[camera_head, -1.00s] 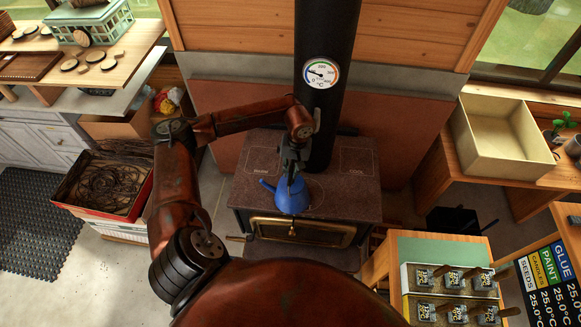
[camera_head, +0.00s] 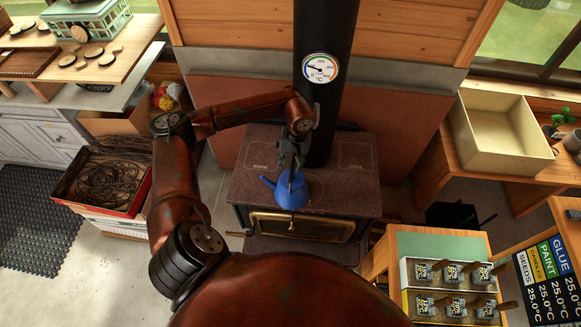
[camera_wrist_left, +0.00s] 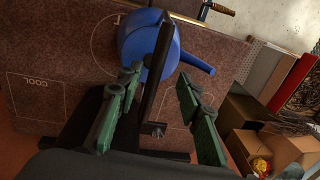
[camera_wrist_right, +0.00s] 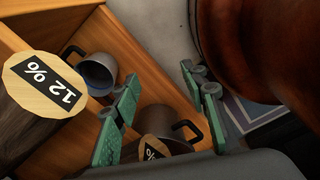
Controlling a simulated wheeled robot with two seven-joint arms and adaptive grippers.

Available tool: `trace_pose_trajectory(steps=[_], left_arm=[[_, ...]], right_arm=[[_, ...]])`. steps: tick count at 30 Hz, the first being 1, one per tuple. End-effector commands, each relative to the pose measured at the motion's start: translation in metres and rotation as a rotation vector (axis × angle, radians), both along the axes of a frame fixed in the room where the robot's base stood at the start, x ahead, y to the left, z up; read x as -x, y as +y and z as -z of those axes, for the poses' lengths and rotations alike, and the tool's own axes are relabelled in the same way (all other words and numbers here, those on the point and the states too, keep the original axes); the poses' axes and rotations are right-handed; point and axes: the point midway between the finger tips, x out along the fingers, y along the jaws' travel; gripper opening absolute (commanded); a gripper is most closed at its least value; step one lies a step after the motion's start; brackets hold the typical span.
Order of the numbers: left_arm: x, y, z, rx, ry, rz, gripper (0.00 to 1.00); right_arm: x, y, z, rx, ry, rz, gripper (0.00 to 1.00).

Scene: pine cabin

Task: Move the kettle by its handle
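The blue kettle (camera_head: 287,195) stands on the dark stove top (camera_head: 257,185). My left gripper (camera_head: 292,168) is above it and hides part of its top. In the left wrist view the kettle (camera_wrist_left: 138,38) has its spout to the right, and its dark handle (camera_wrist_left: 157,75) runs between the two green fingers of my left gripper (camera_wrist_left: 159,84). Those fingers are apart, with a gap on each side of the handle. My right gripper (camera_wrist_right: 160,80) is open and empty, with mugs beyond it. It is hidden in the head view.
A black stovepipe with a round gauge (camera_head: 320,68) rises behind the kettle. A rack of labelled blocks (camera_head: 410,290) stands at the lower right. A mug (camera_wrist_right: 97,72) and a 12 % block (camera_wrist_right: 45,82) are near my right gripper. The stove top beside the kettle is clear.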

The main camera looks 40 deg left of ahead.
Motion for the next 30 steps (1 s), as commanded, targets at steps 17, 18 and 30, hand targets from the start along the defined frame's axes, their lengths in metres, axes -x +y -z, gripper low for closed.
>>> trace_pose_trajectory(steps=[17, 18, 30], left_arm=[[-0.006, -0.009, -0.099, 0.002, -0.003, 0.001, 0.34], [-0.006, -0.009, -0.101, 0.001, -0.003, 0.001, 0.34], [-0.006, -0.010, -0.104, 0.003, -0.002, 0.000, 0.34]], right_arm=[[0.002, 0.000, 0.008, 0.000, 0.003, 0.000, 0.40], [0.002, 0.000, 0.009, 0.000, 0.003, 0.000, 0.40], [0.002, 0.000, 0.009, 0.000, 0.003, 0.000, 0.40]])
